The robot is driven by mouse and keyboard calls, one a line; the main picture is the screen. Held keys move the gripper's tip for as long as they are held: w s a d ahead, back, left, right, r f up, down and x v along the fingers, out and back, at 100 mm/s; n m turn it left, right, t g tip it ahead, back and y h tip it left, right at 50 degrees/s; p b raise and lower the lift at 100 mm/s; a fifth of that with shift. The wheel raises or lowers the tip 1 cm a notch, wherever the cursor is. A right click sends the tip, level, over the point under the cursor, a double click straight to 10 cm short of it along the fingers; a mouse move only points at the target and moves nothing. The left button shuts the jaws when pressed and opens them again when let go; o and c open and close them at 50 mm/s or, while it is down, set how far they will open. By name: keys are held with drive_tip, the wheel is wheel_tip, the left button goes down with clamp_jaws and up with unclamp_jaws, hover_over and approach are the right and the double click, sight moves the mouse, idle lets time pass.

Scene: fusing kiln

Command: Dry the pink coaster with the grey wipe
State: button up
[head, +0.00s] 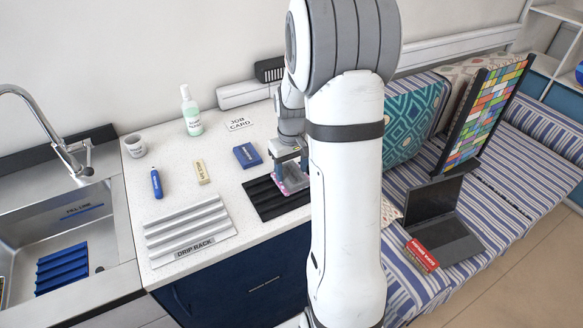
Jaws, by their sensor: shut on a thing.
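My gripper (289,160) points down over the black ribbed rack (262,205) at the right of the worktop. It is shut on a greyish thing, which looks like the grey wipe (292,176). A pink edge, which looks like the pink coaster (281,187), shows just under it at the rack. The wipe and coaster appear to touch, but the view is too small to be sure. My arm hides the right end of the rack and part of the coaster.
A white drip rack (190,226) lies front left of the black rack. A blue box (247,155), a beige block (202,172), a blue bottle (156,183), a white cup (134,146) and a green bottle (191,112) stand behind. The sink (30,232) is left.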

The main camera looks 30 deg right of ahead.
sight(292, 173)
drive_tip(key=shift+c, duration=0.9)
drive_tip(key=shift+r+p, duration=1.75)
drive_tip(key=shift+r, duration=0.8)
